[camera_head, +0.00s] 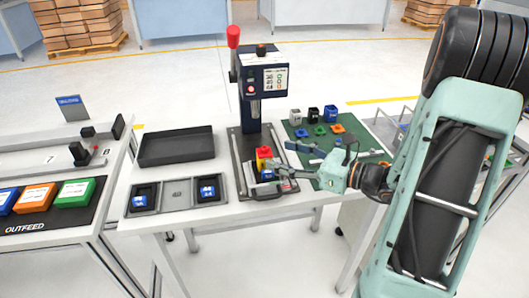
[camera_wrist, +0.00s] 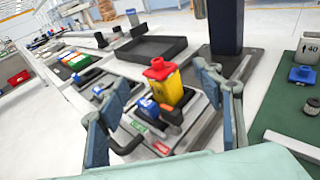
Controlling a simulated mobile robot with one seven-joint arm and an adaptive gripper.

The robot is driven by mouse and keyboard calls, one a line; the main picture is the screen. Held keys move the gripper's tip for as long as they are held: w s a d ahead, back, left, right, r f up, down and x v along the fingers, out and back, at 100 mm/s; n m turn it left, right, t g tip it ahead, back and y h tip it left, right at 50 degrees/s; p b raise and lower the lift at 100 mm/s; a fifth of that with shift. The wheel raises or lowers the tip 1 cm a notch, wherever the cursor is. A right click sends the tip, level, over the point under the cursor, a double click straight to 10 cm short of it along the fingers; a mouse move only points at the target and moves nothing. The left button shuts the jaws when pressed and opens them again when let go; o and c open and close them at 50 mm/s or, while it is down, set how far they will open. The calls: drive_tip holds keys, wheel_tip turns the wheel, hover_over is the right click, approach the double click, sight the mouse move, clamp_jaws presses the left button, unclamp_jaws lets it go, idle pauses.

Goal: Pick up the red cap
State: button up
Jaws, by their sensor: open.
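The red cap (camera_head: 264,152) sits on top of a yellow block (camera_head: 262,164) at the base of the dark press. The cap (camera_wrist: 159,68) and the yellow block (camera_wrist: 168,90) also show in the wrist view, upright and close together. My gripper (camera_head: 281,158) is open, reaching in from the right beside the block. In the wrist view, my gripper (camera_wrist: 163,82) has one finger to the left and one to the right of the block in the picture. Nothing is held. Whether the fingers are level with the cap is hard to tell.
The press column (camera_head: 250,110) stands behind the block, with a red-knobbed lever (camera_head: 233,38). A black tray (camera_head: 176,147) lies to the left, with a grey fixture (camera_head: 178,195) in front of it. A green mat (camera_head: 350,150) to the right carries several small parts. An outfeed table (camera_head: 30,185) stands at far left.

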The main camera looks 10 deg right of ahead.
sight(267, 151)
drive_tip(key=x, duration=0.4)
drive_tip(key=shift+w+a, duration=0.15)
drive_tip(key=shift+a, duration=0.15)
drive_tip(key=shift+c, duration=0.3)
drive_tip(key=c, duration=0.8)
